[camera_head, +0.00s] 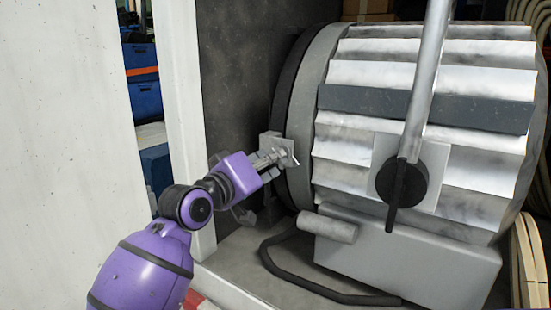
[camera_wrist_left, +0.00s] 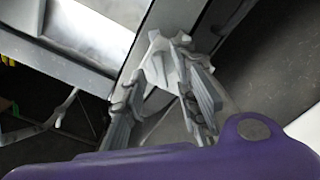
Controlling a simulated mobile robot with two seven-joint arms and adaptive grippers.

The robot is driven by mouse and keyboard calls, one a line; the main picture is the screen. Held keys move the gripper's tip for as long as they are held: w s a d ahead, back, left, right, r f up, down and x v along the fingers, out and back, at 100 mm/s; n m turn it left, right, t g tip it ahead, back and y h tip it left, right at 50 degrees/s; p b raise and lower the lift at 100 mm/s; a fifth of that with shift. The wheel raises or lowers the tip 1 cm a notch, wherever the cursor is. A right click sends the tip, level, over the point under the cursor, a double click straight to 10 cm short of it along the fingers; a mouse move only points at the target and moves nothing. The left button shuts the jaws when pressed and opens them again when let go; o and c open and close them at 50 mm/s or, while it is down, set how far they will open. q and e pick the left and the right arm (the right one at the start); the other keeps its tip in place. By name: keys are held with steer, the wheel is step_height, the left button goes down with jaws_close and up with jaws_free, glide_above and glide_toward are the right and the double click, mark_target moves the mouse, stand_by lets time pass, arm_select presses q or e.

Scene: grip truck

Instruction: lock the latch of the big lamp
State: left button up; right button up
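The big lamp (camera_head: 425,85) is a large ribbed, silvery drum that fills the right half of the head view. Its latch (camera_head: 277,147) is a small pale metal piece on the left rim; it also shows in the left wrist view (camera_wrist_left: 163,60). My left gripper (camera_head: 268,163) is at the latch, with its fingers partly covering it. In the left wrist view my left gripper (camera_wrist_left: 165,108) has its fingers apart, with the latch just ahead between them. I cannot tell whether they touch it. My right gripper is not in view.
A grey bar with a dark knob (camera_head: 402,182) crosses the lamp's side. A black bent handle (camera_head: 310,285) lies low in front of the lamp. A white panel (camera_head: 60,150) and post (camera_head: 185,120) stand at left, with blue bins (camera_head: 145,98) between them.

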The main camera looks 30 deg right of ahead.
arm_select(q)
steer(key=shift+x, duration=1.15)
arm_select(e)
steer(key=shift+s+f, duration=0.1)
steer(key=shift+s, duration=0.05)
arm_select(q)
jaws_close()
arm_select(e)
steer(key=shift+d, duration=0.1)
